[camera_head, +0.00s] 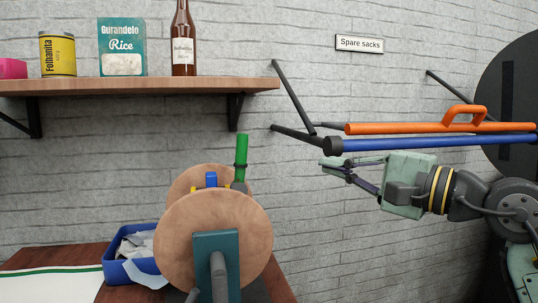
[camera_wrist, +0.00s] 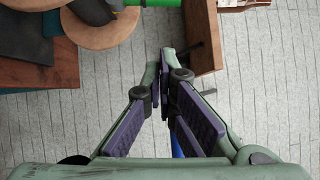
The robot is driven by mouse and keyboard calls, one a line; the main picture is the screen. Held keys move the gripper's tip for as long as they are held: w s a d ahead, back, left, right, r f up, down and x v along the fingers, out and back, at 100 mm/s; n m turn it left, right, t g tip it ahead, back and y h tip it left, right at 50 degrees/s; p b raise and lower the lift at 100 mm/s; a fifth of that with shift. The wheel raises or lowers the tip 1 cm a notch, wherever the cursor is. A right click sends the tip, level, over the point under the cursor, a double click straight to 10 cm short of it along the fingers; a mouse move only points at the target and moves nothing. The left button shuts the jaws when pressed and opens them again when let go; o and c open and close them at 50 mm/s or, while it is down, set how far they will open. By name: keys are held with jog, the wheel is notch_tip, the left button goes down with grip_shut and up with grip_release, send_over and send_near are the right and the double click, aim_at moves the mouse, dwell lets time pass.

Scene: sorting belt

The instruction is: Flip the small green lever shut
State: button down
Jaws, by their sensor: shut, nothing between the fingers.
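The small green lever (camera_head: 241,152) stands nearly upright beside two round tan discs (camera_head: 180,242) on the table. Its lower end is hidden behind the front disc. My gripper (camera_head: 330,162) is to the right of the lever, at about its height in the picture and apart from it. In the wrist view my gripper's fingertips (camera_wrist: 159,68) are together with nothing between them. A green piece that looks like the lever (camera_wrist: 150,3) is cut off at the top edge of that view.
A wooden shelf (camera_head: 140,87) holds a bottle, a rice box and a can above the lever. A blue bin (camera_head: 118,270) with pale scraps stands left of the discs. Orange (camera_head: 400,128) and blue (camera_head: 430,143) bars stretch above my gripper. Bare wall lies between gripper and lever.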

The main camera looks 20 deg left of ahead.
aim_at(242, 161)
jog(key=s+a+p+x, duration=0.1)
jog(key=p+x, duration=0.3)
jog(key=x, duration=0.9)
jog(key=shift+s, duration=0.85)
jog(key=shift+r, duration=0.3)
